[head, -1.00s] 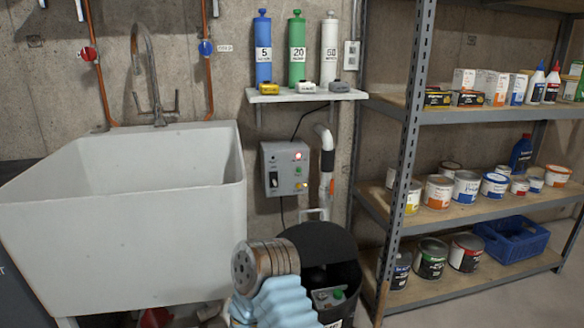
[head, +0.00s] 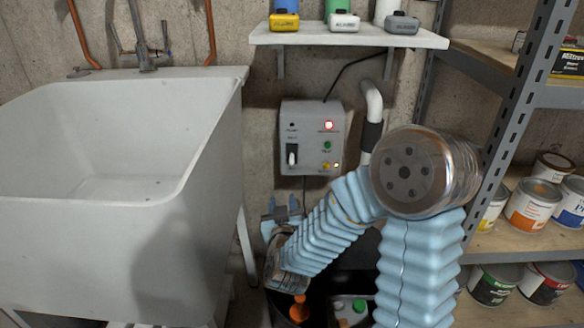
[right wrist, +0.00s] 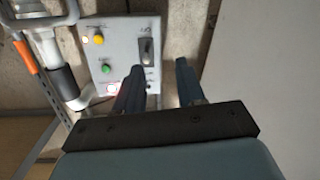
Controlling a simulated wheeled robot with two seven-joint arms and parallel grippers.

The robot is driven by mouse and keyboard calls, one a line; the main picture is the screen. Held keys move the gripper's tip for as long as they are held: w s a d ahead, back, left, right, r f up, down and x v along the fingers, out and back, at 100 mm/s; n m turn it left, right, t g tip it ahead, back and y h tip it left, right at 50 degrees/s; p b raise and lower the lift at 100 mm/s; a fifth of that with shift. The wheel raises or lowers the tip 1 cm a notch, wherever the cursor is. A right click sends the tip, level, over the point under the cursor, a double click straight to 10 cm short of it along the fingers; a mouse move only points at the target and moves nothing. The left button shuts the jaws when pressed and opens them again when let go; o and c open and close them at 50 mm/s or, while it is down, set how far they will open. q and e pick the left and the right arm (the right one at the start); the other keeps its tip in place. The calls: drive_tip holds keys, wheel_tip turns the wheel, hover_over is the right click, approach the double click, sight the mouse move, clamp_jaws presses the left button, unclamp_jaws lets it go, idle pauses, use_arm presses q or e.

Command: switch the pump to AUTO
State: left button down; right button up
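The grey pump control box (head: 301,118) is on the wall between the sink and the shelf rack. It has a dark rocker or lever switch (head: 292,155) at left, a glowing red lamp (head: 329,126), a green button (head: 327,145) and a yellow one (head: 326,166). Its labels are too small to read. My right gripper (head: 282,212) is just below the box, fingers upward. In the right wrist view its two fingers (right wrist: 160,85) are apart and empty. The box shows upside down there, with the switch (right wrist: 146,50) beyond the fingertips. My left gripper is out of view.
A white sink (head: 190,185) stands close on the left. A small wall shelf (head: 345,38) with several small devices is above the box. A white pipe (head: 372,105) and the metal rack (head: 510,120) are on the right. A dark bin (head: 262,310) is below.

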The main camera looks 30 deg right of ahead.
sight(292, 164)
drive_tip(key=shift+m+h, duration=0.3)
drive_tip(key=shift+h, duration=0.4)
drive_tip(key=w+d+r, duration=0.1)
drive_tip(key=w+d, duration=0.2)
drive_tip(key=w+d+r, duration=0.1)
drive_tip(key=w+d, duration=0.1)
drive_tip(key=w, duration=0.2)
drive_tip(key=w+d+r+p, duration=0.1)
drive_tip(key=w+d, duration=0.2)
drive_tip(key=shift+w+d, duration=0.3)
drive_tip(key=shift+w, duration=0.05)
clamp_jaws()
